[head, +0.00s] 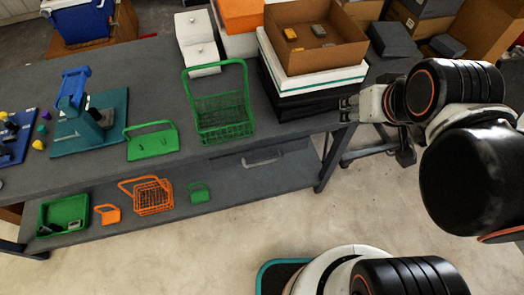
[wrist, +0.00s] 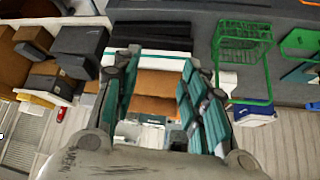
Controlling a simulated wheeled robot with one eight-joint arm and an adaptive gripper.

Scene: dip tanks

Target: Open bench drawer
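The bench drawer (head: 240,160) is set under the front edge of the grey bench, below the green wire basket, and looks closed. Its light bar handle (head: 262,161) faces the front. My gripper (head: 345,108) is at the right end of the bench, right of the handle and apart from it. In the wrist view my gripper (wrist: 160,68) has its two teal-padded fingers spread with nothing held between them. I cannot make out the drawer handle in the wrist view.
The bench top (head: 165,75) carries a green wire basket (head: 222,115), a green tray (head: 152,142) and stacked boxes (head: 315,45) at the right. A lower shelf (head: 235,190) holds small baskets. A bench leg (head: 332,160) stands right of the drawer. The floor in front is clear.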

